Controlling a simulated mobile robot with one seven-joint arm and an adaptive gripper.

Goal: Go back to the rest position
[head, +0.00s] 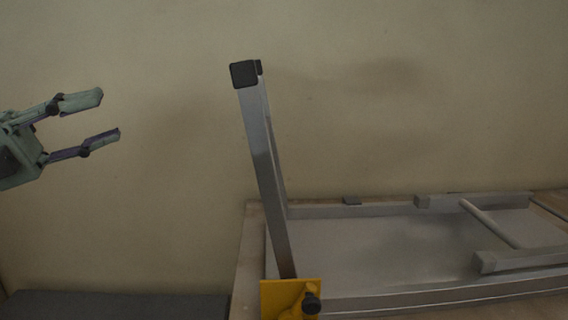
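My gripper (111,116) is at the left edge of the head view, pointing right. Its two fingers are spread apart with nothing between them. It is in the air in front of the plaster wall, left of an upright metal post and apart from it. The rest of my arm is out of view past the left edge.
The metal post (262,170) with a black cap leans slightly left. A yellow bracket (285,297) with a black knob is at its foot. A grey metal frame (390,248) lies to the right on a wooden surface. A dark grey surface (110,305) is at lower left. The plaster wall (420,90) is bare.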

